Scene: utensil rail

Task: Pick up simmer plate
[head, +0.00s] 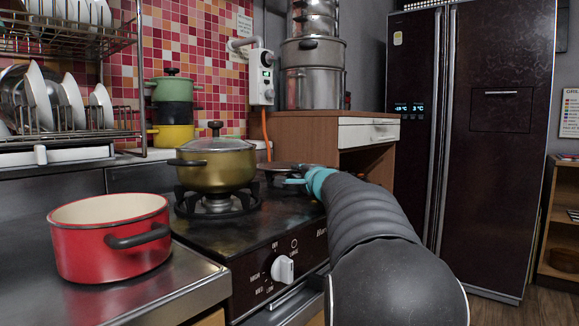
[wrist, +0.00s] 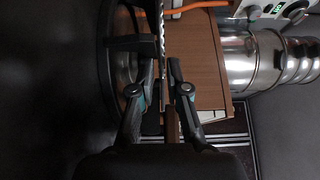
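In the wrist view, a dark rounded shape (wrist: 119,62) at the left may be the plate or the burner; I cannot tell which. My gripper (head: 290,181) is at the near right side of that burner. In the wrist view my gripper (wrist: 162,68) has its two fingers apart, with a narrow gap between the tips.
A gold lidded pot (head: 216,165) stands on the left burner, close to my gripper. A red pot (head: 110,237) stands on the counter at left. A wooden cabinet (head: 362,163) is behind the stove's right end. An orange cable (head: 266,130) hangs behind.

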